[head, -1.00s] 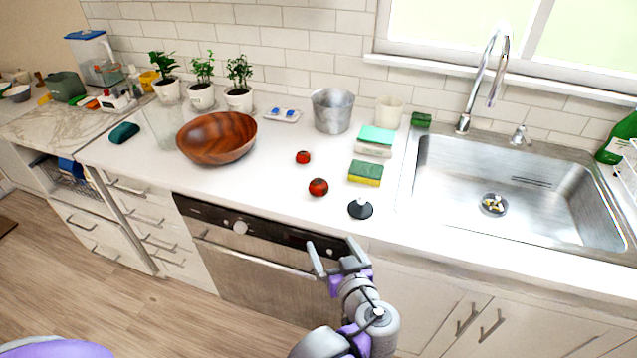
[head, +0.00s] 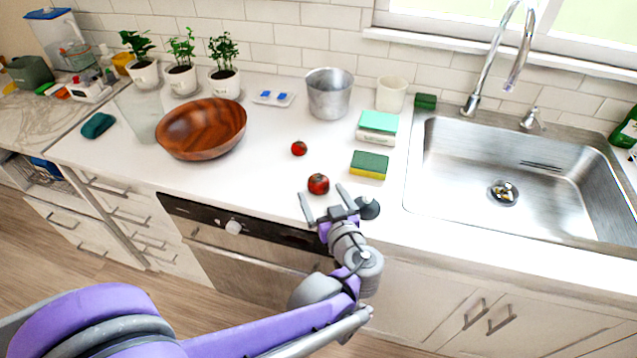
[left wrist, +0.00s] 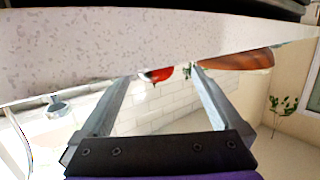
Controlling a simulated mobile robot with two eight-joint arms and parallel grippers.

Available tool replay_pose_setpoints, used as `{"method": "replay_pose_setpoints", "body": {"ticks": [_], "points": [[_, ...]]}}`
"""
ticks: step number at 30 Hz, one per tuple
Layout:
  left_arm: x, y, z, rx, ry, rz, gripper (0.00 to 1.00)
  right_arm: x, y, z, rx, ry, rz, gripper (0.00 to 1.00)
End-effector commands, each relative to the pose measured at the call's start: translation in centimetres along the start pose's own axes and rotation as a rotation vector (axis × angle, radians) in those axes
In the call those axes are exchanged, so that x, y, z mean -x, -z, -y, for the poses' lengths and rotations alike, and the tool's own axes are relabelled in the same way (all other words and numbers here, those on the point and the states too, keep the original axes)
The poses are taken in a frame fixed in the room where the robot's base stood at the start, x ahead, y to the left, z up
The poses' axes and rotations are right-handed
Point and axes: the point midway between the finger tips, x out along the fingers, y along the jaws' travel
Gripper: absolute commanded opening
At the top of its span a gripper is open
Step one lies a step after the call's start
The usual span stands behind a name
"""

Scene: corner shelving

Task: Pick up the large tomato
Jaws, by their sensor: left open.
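The large tomato (head: 318,184) is red and round and sits on the white counter near its front edge. A smaller tomato (head: 299,148) lies farther back and slightly left. My left gripper (head: 322,193) is open and empty, its fingers reaching over the counter's front edge. The large tomato shows just beyond the fingertips, between them in the picture; I cannot tell whether they touch. In the left wrist view, a red tomato (left wrist: 157,74) shows between the open fingers, partly hidden by the pale speckled counter slab. My right gripper is not in view.
A dark round stopper (head: 368,208) sits just right of my left gripper. A green-yellow sponge (head: 369,165) lies right of the large tomato. A wooden bowl (head: 202,130) stands left, a metal bucket (head: 330,94) behind, the sink (head: 520,195) right.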

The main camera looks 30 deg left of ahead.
Motion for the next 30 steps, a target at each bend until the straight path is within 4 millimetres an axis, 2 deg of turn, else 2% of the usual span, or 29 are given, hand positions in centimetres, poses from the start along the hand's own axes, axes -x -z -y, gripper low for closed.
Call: {"method": "replay_pose_setpoints", "body": {"ticks": [12, 20, 23, 30], "points": [[-5.0, -0.6, -0.6, 0.000, 0.002, 0.000, 1.00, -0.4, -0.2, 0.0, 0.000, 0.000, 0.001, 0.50], [-5.3, -0.6, -0.7, 0.000, 0.000, 0.000, 1.00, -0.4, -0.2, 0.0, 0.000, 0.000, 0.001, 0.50], [-5.3, -0.6, -0.7, 0.000, 0.000, 0.000, 0.86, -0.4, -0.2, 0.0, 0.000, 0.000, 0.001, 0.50], [-5.3, -0.6, -0.7, 0.000, 0.000, 0.000, 0.42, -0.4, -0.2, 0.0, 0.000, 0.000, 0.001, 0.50]]}}
